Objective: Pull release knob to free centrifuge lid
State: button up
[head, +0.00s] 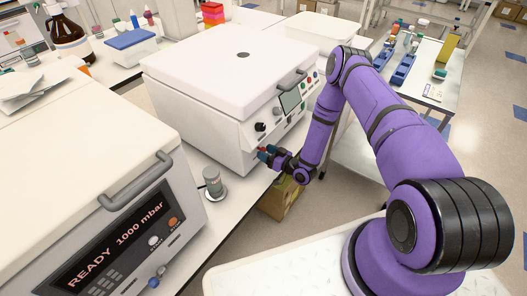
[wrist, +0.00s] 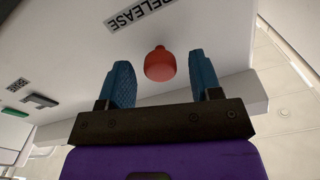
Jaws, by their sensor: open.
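The centrifuge (head: 205,120) is a white box with a flat lid (head: 240,65) and stands on the bench in the middle of the head view. Its lid looks closed. The red release knob (wrist: 160,64) sticks out of the front panel in the wrist view, beside a RELEASE label (wrist: 140,14). My gripper (wrist: 165,84) has two blue fingers, open, one on each side of the knob with gaps to it. In the head view my gripper (head: 264,152) is at the lower front of the centrifuge and mostly hides the knob.
A second white machine (head: 90,190) with a READY display stands at the left. A small grey cylinder (head: 213,183) stands on the bench (head: 235,205) between the machines. A cardboard box (head: 282,198) is below the bench edge. A brown bottle (head: 67,32) is at the back left.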

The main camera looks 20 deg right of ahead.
jog(key=shift+x, duration=0.85)
jog(key=shift+c, duration=0.2)
grip_shut()
jog(key=shift+v, duration=1.05)
jog(key=shift+o, duration=0.2)
grip_release()
jog(key=v, duration=1)
jog(key=shift+s+d, duration=0.25)
jog(key=shift+s, duration=0.05)
